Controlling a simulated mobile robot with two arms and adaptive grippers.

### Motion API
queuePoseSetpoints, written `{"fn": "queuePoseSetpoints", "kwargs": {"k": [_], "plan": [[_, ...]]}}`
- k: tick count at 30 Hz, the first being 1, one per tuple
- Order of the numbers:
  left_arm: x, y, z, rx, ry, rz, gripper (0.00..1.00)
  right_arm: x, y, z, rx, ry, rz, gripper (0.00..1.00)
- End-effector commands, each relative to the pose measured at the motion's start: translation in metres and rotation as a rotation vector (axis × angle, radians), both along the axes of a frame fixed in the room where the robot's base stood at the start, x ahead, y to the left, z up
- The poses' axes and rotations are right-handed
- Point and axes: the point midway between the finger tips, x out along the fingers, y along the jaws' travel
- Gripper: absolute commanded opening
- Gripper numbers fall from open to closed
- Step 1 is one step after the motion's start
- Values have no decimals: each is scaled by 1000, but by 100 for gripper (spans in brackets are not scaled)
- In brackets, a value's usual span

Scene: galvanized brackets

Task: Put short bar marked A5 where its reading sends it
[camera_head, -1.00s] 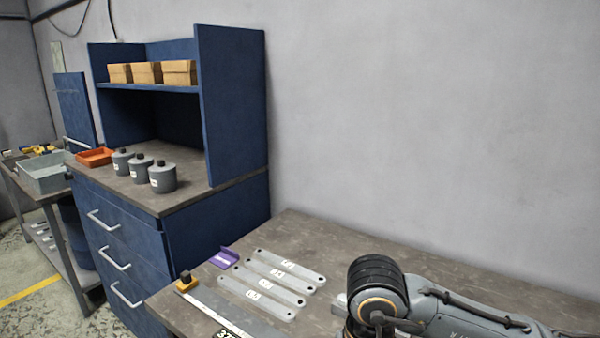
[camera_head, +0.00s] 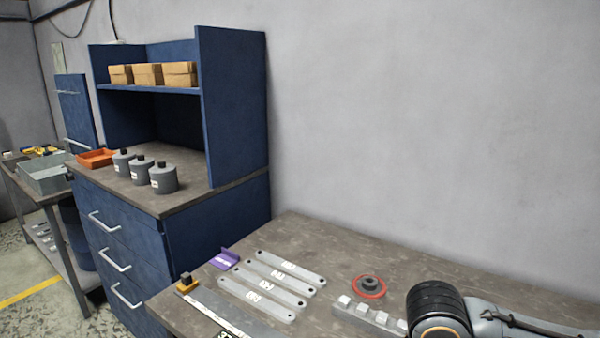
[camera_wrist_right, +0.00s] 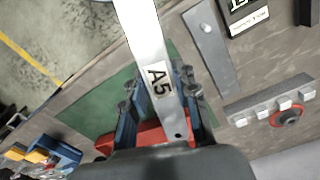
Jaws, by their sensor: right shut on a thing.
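The short bar marked A5 (camera_wrist_right: 155,75) is a flat pale metal bar with a hole near one end, seen large in the right wrist view. My right gripper (camera_wrist_right: 161,95) is shut on it, with its blue fingers on either side. Above the bench, the bar's far end runs out of the picture's top. In the head view only my right arm shows, at bottom right; its gripper is out of frame. My left gripper is in no view. Several labelled flat bars (camera_head: 285,270) lie side by side on the bench (camera_head: 330,245); their marks are too small to read surely.
A purple angle piece (camera_head: 224,259) and a long rule (camera_head: 225,312) with a dark-and-yellow stop lie left of the bars. A block with pale studs (camera_head: 368,316) and a red-ringed disc (camera_head: 369,286) are at right. A green mat (camera_wrist_right: 98,108) lies below the gripper.

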Motion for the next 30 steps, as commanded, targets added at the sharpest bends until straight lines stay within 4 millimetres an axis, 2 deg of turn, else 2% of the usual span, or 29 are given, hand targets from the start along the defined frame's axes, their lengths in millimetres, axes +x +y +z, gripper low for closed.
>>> {"fn": "queuePoseSetpoints", "kwargs": {"k": [9,15,24,30], "plan": [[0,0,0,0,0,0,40,-10,-20,-6,1,7,589,0],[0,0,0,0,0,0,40,-14,-27,-8,3,9,810,0],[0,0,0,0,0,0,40,-15,-28,-8,4,9,877,0],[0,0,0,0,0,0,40,-12,-23,-7,4,7,743,0]]}}
